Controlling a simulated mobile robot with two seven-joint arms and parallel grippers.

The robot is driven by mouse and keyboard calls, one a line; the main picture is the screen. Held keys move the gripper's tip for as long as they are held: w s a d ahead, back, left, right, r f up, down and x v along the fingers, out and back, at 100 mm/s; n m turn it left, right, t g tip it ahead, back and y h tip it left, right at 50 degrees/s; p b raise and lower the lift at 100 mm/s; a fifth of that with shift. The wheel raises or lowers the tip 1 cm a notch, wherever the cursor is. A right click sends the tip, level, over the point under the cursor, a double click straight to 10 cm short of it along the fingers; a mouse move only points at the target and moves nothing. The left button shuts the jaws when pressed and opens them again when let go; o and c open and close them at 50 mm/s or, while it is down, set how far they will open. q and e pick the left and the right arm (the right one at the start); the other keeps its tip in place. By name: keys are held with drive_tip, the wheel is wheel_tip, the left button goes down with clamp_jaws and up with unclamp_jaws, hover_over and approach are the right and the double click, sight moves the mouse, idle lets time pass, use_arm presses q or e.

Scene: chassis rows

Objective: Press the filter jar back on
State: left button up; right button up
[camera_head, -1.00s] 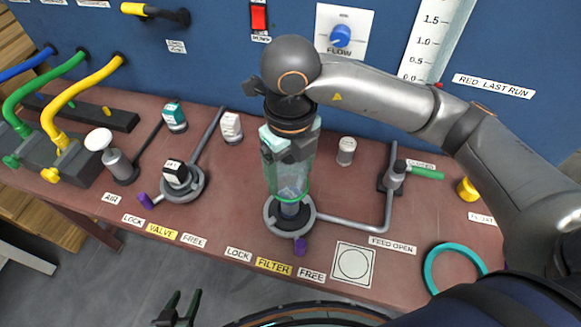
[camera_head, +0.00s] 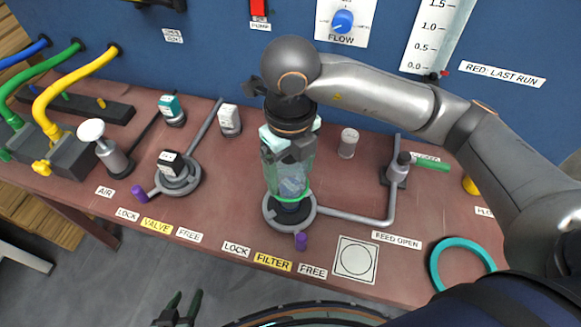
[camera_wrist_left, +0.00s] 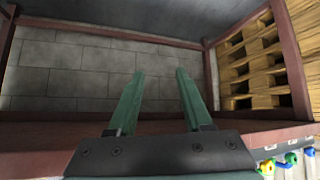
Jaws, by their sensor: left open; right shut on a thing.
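The filter jar (camera_head: 291,178) is clear and greenish with a bright green lower rim. It stands upright over the round grey filter base (camera_head: 270,217) behind the FILTER label. My right gripper (camera_head: 289,150) comes down from above and is shut on the jar's upper part, hiding its top. The green rim is just above or at the base; I cannot tell if it touches. A purple lever (camera_head: 301,241) sticks out from the base's front, between the LOCK and FREE labels. My left gripper (camera_head: 180,308) is open and empty below the table's front edge; its green fingers also show in the left wrist view (camera_wrist_left: 158,78).
The valve base (camera_head: 178,184) with a black-and-white block stands left of the filter. A teal ring (camera_head: 434,264) lies at the front right, beside a square pad (camera_head: 355,259). A feed pipe (camera_head: 355,217) runs right from the base to a green-handled valve (camera_head: 430,165).

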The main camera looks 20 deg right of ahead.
drive_tip(key=shift+f+b, duration=0.7)
drive_tip(key=shift+f, duration=0.15)
drive_tip(key=shift+f+b, duration=0.35)
drive_tip(key=shift+f, duration=0.05)
drive_tip(key=shift+f+b, duration=0.5)
use_arm(q)
drive_tip(key=shift+w+d+f+h+b, duration=0.15)
drive_tip(key=shift+w+d+f+b, duration=0.15)
drive_tip(key=shift+d+f, duration=0.25)
drive_tip(key=shift+w+d+f+h+b, duration=0.15)
drive_tip(key=shift+w+d+f, duration=0.25)
drive_tip(key=shift+d+f, duration=0.1)
use_arm(e)
drive_tip(key=shift+f, duration=0.5)
drive_tip(key=shift+f+b, duration=0.35)
drive_tip(key=shift+b, duration=0.05)
drive_tip(key=shift+f, duration=0.25)
drive_tip(key=shift+f+b, duration=0.25)
drive_tip(key=shift+b, duration=0.2)
drive_tip(key=o, duration=1)
use_arm(q)
drive_tip(key=shift+w+d+f+m, duration=0.25)
drive_tip(key=shift+w+d+m, duration=0.05)
drive_tip(key=shift+d, duration=0.15)
use_arm(e)
drive_tip(key=shift+o, duration=1.3)
